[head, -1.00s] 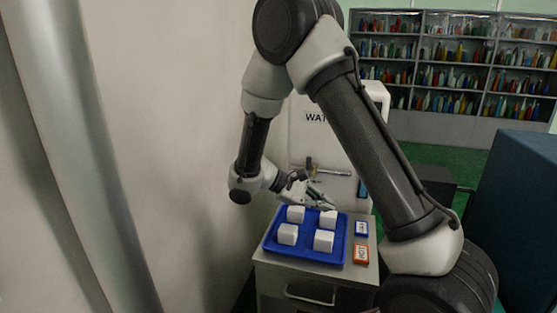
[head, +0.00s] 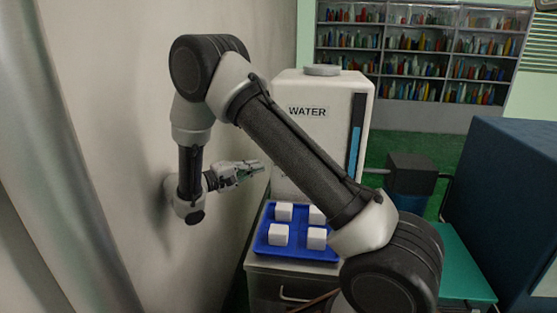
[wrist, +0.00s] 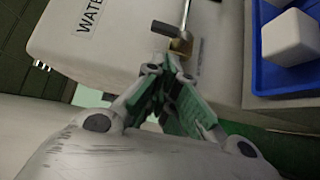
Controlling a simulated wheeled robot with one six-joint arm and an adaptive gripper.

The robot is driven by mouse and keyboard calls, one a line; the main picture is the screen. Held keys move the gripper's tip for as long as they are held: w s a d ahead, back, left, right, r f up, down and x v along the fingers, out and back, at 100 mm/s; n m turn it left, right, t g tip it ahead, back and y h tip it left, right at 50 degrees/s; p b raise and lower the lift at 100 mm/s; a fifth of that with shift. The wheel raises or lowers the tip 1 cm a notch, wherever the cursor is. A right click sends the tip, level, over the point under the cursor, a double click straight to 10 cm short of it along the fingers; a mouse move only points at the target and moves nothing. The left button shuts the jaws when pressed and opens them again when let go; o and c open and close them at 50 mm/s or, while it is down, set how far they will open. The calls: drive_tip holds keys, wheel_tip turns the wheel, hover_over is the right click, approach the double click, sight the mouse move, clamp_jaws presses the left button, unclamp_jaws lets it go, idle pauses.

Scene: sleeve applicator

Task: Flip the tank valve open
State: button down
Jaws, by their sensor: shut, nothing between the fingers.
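The white water tank (head: 320,130), labelled WATER, stands behind the tray in the head view. It also shows in the wrist view (wrist: 110,40). In the head view my arm hides the valve. My gripper (head: 258,168) is shut and empty, beside the tank's left side. In the wrist view its fingertips (wrist: 162,67) are close below the valve in the picture; whether they touch it I cannot tell.
A blue tray (head: 262,246) with white cubes sits on a small cabinet (head: 262,262) before the tank. A wall (head: 240,60) stands close on the left. A large blue box (head: 515,200) is at the right. Shelves (head: 420,60) stand at the back.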

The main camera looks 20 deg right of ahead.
drive_tip(key=shift+d, duration=0.15)
drive_tip(key=w+d, duration=0.2)
drive_tip(key=d, duration=0.7)
drive_tip(key=shift+d, duration=0.3)
drive_tip(key=shift+r, duration=0.1)
drive_tip(key=shift+s+d+r+m+y, duration=0.1)
drive_tip(key=shift+d+m+y, duration=0.05)
drive_tip(key=shift+m+y, duration=0.15)
